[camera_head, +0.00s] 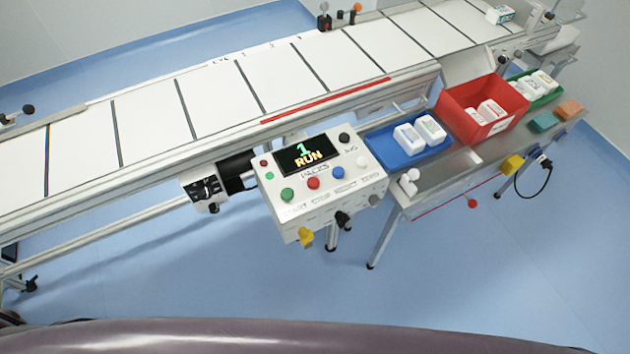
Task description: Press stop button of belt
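A white control box (330,202) stands at the front edge of the conveyor belt (215,98) in the head view. Its dark screen (308,154) reads "1 RUN". Below the screen are a green button (287,195), a red button (313,183), a blue button (338,173) and a white button (362,161). The labels under them are small; the one under the red button seems to read "STOP". A black knob (344,138) sits right of the screen. The belt has white sections with dark cross lines. Neither of my grippers is in view.
A steel side table (440,178) right of the box holds a blue tray (402,160) with white packs, a red bin (455,115), and a green tray (553,97). A yellow part (306,238) sticks out below the box. The blue floor (240,270) in front is clear.

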